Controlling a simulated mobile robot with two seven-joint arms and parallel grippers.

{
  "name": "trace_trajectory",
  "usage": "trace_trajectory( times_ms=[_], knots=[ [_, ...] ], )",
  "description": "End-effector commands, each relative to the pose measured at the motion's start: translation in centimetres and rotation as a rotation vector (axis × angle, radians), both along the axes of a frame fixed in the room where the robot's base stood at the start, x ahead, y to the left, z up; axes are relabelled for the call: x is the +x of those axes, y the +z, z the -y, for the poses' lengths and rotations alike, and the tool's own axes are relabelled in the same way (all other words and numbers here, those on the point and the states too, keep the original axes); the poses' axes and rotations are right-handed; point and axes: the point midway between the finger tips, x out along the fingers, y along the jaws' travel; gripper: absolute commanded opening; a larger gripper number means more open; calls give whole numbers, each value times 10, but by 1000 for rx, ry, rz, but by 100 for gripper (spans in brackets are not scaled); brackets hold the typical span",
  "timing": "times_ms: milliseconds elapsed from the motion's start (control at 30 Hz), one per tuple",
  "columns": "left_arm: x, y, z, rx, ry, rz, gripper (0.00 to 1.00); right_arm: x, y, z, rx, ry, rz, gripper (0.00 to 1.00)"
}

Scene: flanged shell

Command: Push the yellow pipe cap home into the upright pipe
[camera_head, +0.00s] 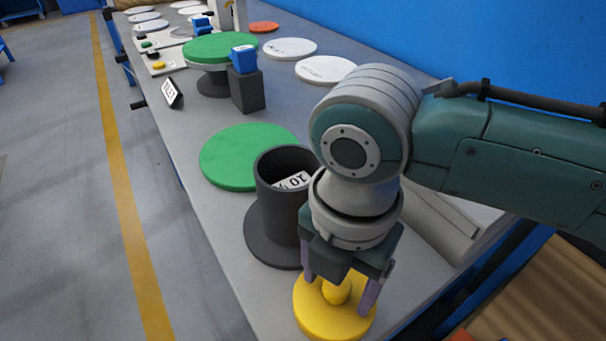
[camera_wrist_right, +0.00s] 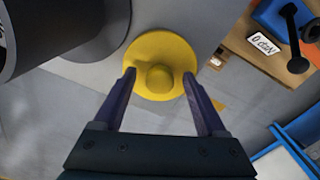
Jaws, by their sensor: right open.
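The yellow pipe cap (camera_head: 327,314) is a round disc with a raised knob in its middle. It lies on the grey table near the front edge, and it also shows in the right wrist view (camera_wrist_right: 159,52). The dark grey upright pipe (camera_head: 270,215) stands on a flanged base just left of and behind the cap, its open top facing up. In the right wrist view part of the pipe (camera_wrist_right: 50,30) fills the upper left. My right gripper (camera_head: 340,288) is open above the cap, its fingers on either side of the knob. My left gripper is not in view.
A green disc (camera_head: 240,157) lies behind the pipe. A dark block with a blue top (camera_head: 246,88) and a green-topped stand (camera_head: 220,48) are farther back. White discs (camera_head: 325,69) lie along the blue wall. The table's left edge borders open floor.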

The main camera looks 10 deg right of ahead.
Motion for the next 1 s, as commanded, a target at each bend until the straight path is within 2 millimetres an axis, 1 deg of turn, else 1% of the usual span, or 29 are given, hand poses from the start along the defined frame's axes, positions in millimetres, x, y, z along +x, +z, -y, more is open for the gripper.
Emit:
trace_trajectory(
  times_ms=[67, 267, 300, 900, 933, 1000],
  knots=[
    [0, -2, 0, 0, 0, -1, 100, 0, -6, 0, 0, 0, 0, 74],
    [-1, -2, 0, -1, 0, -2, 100, 0, -5, 0, 0, 0, 1, 74],
    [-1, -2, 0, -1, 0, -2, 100, 0, -5, 0, 0, 0, 1, 72],
    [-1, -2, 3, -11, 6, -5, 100, 0, -5, 0, 0, 0, 1, 4],
    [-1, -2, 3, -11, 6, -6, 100, 0, -5, 0, 0, 0, 1, 1],
    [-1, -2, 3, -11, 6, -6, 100, 0, -5, 0, 0, 0, 1, 0]
  ],
)
